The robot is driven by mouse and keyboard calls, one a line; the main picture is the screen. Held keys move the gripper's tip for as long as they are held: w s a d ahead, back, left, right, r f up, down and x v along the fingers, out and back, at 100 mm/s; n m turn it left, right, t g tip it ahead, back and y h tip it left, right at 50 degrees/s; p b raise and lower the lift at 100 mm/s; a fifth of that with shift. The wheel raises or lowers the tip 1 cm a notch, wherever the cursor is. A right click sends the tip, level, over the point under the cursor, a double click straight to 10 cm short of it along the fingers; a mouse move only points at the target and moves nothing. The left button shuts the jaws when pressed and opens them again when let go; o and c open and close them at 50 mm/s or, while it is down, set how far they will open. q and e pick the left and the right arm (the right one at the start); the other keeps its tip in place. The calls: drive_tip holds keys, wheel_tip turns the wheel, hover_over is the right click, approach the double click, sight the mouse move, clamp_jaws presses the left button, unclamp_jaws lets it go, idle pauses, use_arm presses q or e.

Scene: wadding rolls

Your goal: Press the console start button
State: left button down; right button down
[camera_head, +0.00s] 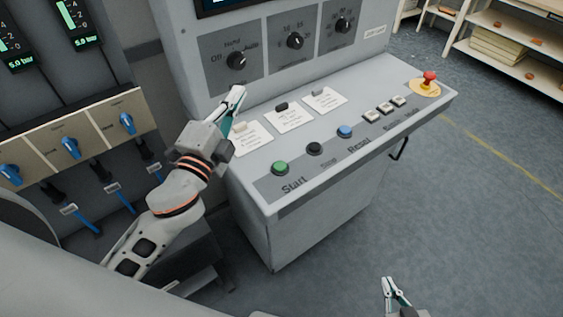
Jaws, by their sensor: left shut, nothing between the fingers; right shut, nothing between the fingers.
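The green start button (281,168) sits at the left front of the grey console (330,150), above the printed word "Start". My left gripper (238,93) is shut and empty, with its fingers pointing up over the console's left end. It is behind and to the left of the green button, apart from it in the picture. My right gripper (389,283) is shut and empty, low over the floor in front of the console. Nothing covers the green button.
Right of the green button are a black button (315,148), a blue Reset button (345,132), several white buttons and a red emergency stop (429,78). White cards (288,115) lie behind them. Rotary knobs (237,61) are on the upright panel. Blue valves (70,147) stand left.

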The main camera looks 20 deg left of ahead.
use_arm(q)
drive_tip(key=s+d+r+m+h, duration=0.2)
drive_tip(key=d+r+m+h, duration=0.8)
drive_tip(key=r+m+h, duration=0.25)
drive_tip(key=s+d+m+g+h, duration=0.65)
drive_tip(key=d+m+g, duration=0.45)
drive_tip(key=m, duration=0.7)
wheel_tip(320, 180, down, 10)
drive_tip(key=a+m+g+y, duration=0.2)
drive_tip(key=m+g+y, duration=0.4)
drive_tip(key=m, duration=0.2)
drive_tip(key=w+a+f+m+y, duration=0.1)
drive_tip(key=w+a+f+y, duration=0.1)
drive_tip(key=a+y, duration=0.1)
drive_tip(key=w+a+f+m+t+y, duration=0.1)
drive_tip(key=w+a+f+y, duration=0.1)
drive_tip(key=a, duration=0.4)
drive_tip(key=shift+w+f+y+p, duration=0.35)
drive_tip(key=shift+w+f+y, duration=0.05)
drive_tip(key=shift+w+f, duration=0.25)
drive_tip(key=shift+s, duration=0.1)
